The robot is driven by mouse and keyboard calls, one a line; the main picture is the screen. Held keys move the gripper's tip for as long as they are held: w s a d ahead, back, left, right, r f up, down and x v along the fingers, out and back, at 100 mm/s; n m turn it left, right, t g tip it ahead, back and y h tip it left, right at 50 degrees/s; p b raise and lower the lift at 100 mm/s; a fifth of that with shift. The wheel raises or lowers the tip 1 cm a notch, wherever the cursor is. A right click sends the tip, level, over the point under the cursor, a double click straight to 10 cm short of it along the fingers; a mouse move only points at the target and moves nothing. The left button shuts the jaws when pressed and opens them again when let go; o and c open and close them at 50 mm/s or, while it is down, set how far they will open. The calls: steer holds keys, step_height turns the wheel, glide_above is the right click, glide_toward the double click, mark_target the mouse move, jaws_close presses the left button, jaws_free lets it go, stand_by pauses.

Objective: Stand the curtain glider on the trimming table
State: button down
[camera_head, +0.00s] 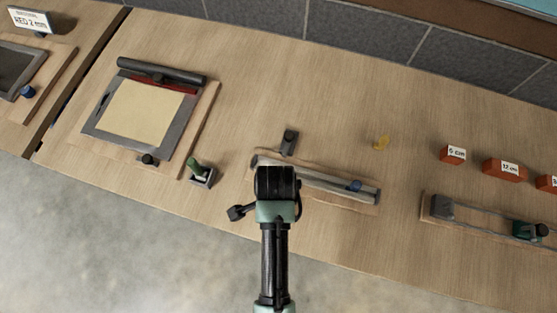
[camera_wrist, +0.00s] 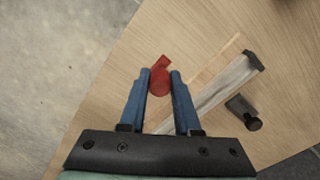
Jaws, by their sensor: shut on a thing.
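In the wrist view, my gripper (camera_wrist: 160,73) has its two blue fingers closed on a small red piece (camera_wrist: 160,79), a rounded body with a short tab at its far end; it appears to be the curtain glider. In the head view my gripper (camera_head: 277,185) is over the near side of the bench, and its wrist hides the fingers and the red piece. A wooden board with a metal rail (camera_head: 320,182) lies just beyond and right of it. A framed board with a pale yellow sheet (camera_head: 145,108) and a dark roller bar is at left. I cannot tell which is the trimming table.
Red labelled blocks (camera_head: 505,170) and another railed board (camera_head: 428,208) are at right. A green-handled tool (camera_head: 201,174) and a dark clamp-like piece (camera_head: 288,142) stand nearby.

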steer(key=shift+f, duration=2.15)
steer(key=shift+f, duration=0.2)
steer(key=c, duration=0.6)
jaws_free()
steer(key=shift+r, duration=0.15)
